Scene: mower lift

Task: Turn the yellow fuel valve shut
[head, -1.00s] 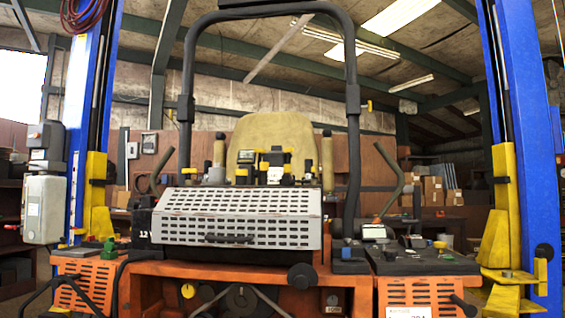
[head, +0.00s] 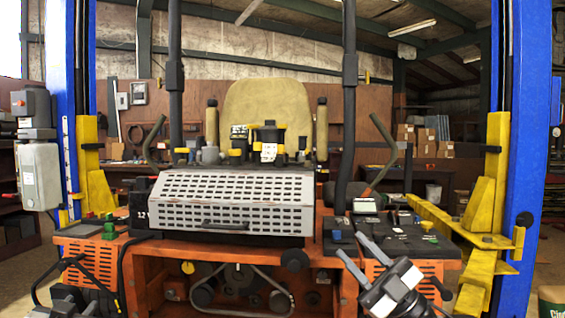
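My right gripper (head: 349,243) is at the lower right, in front of the right console. Its two grey fingers point up and left, apart with nothing between them. My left gripper (head: 68,302) is at the bottom left edge, partly cut off, left of the knob and apart from it.
The grey slotted cover (head: 232,203) with a black handle juts out above the recess. Blue lift posts (head: 533,150) with yellow arms (head: 484,240) flank the mower. A belt and dark pulleys lie right of the knob.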

